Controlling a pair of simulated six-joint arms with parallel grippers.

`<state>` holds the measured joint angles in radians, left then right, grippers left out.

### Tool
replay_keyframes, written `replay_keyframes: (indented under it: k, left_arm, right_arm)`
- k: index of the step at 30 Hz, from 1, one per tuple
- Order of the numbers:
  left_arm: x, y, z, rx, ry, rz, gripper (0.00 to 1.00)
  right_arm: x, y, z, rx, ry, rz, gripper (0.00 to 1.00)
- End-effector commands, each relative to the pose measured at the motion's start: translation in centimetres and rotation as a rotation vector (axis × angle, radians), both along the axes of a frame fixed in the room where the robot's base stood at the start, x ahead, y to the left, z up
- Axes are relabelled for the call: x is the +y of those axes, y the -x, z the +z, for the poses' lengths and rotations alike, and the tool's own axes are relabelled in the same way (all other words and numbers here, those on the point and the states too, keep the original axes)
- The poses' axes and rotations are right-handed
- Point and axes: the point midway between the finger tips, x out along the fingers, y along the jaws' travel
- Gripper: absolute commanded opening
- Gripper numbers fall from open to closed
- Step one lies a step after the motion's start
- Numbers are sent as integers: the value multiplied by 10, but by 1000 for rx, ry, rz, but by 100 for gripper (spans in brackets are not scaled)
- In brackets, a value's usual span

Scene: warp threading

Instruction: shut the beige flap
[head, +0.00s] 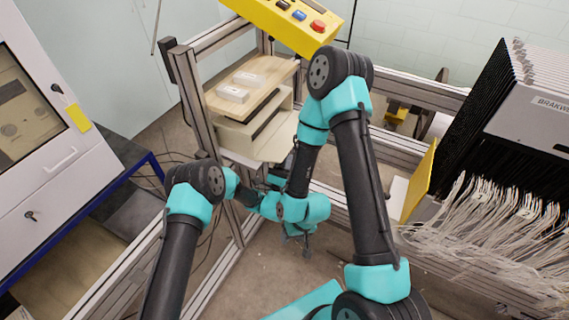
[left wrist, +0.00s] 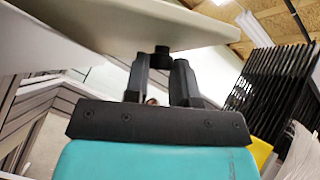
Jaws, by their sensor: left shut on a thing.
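The beige flap (head: 257,142) is a flat panel that stands out from the front of a beige box (head: 248,108) on the metal frame in the head view. In the left wrist view the flap (left wrist: 115,25) fills the upper left as a pale slab. My left gripper (left wrist: 162,62) is shut on a short black knob (left wrist: 160,50) at the flap's underside. In the head view my left gripper (head: 287,161) is at the flap's lower right edge, mostly hidden. My right gripper (head: 301,238) hangs below the flap, small and partly hidden by its own wrist.
A yellow control panel (head: 285,22) is above. A black rack with white threads (head: 480,230) stands at right. A white cabinet (head: 45,150) is at left.

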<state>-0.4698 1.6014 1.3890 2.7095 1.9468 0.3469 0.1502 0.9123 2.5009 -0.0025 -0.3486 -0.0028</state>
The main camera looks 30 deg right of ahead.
Motion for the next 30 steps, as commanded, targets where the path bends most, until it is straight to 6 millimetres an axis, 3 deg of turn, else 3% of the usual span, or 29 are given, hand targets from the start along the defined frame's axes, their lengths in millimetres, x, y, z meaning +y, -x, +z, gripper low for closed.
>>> replay_keyframes:
  k: [6, 16, 17, 18, 25, 30]
  left_arm:
    - [0, -1, 12, 96, 68, 1, 0]
    - [1, -1, 13, 106, 77, 1, 0]
    - [1, -1, 13, 106, 77, 1, 25]
    - [1, -1, 13, 106, 77, 1, 29]
    - [1, -1, 13, 106, 77, 1, 50]
    - [1, -1, 13, 107, 76, 1, 50]
  right_arm:
    - [0, 0, 0, 0, 0, 0, 49]
    - [0, 0, 0, 0, 0, 0, 49]
    - [0, 0, 0, 0, 0, 0, 49]
    - [0, 0, 0, 0, 0, 0, 49]
    - [0, 0, 0, 0, 0, 0, 49]
    - [0, 0, 0, 0, 0, 0, 49]
